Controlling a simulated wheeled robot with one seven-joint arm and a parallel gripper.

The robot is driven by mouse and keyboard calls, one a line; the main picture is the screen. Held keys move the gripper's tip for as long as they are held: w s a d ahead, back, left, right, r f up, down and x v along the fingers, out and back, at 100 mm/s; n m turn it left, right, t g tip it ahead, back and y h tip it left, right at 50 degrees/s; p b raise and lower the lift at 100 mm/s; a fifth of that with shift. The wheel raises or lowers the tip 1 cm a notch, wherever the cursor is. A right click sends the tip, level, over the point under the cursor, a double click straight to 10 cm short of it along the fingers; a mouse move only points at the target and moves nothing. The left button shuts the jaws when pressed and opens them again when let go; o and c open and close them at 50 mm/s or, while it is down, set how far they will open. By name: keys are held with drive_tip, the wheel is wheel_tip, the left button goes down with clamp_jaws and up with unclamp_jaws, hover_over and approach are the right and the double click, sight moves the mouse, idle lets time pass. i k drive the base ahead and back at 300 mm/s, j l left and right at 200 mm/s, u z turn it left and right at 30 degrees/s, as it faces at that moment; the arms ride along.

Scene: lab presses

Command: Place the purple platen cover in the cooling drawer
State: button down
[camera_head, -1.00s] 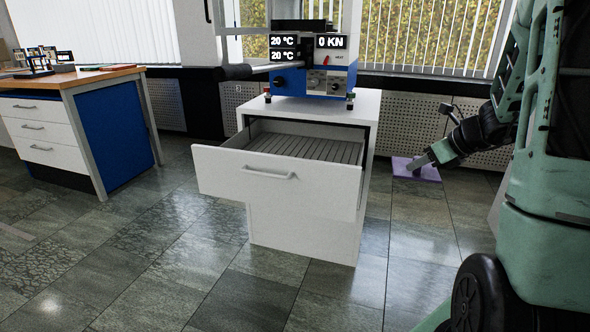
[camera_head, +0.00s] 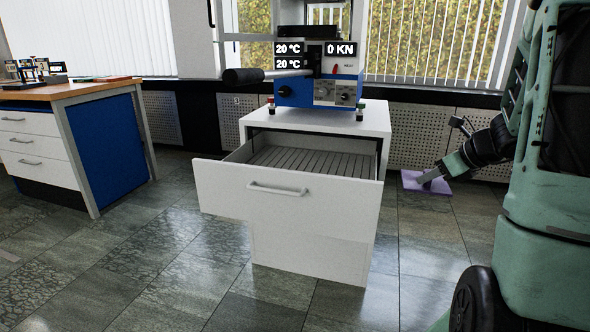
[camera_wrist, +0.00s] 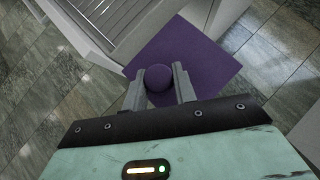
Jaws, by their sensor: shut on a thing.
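The purple platen cover is a flat square plate with a round knob; it shows in the head view (camera_head: 436,187) and in the wrist view (camera_wrist: 207,57). My gripper (camera_head: 424,179) is shut on its knob, with one finger on each side in the wrist view (camera_wrist: 158,82). The cover hangs in the air to the right of the white cabinet, roughly level. The cooling drawer (camera_head: 222,188) is pulled open and its slatted floor looks empty. The drawer's edge and slats also show at the top left of the wrist view (camera_wrist: 115,22).
The press (camera_head: 318,82) with its displays stands on top of the white cabinet (camera_head: 350,118), above the drawer. A workbench (camera_head: 105,140) with white drawers stands at the left. The tiled floor in front is clear.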

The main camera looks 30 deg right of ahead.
sight(328, 171)
drive_tip(key=i+j, duration=0.15)
drive_tip(key=i, duration=1.05)
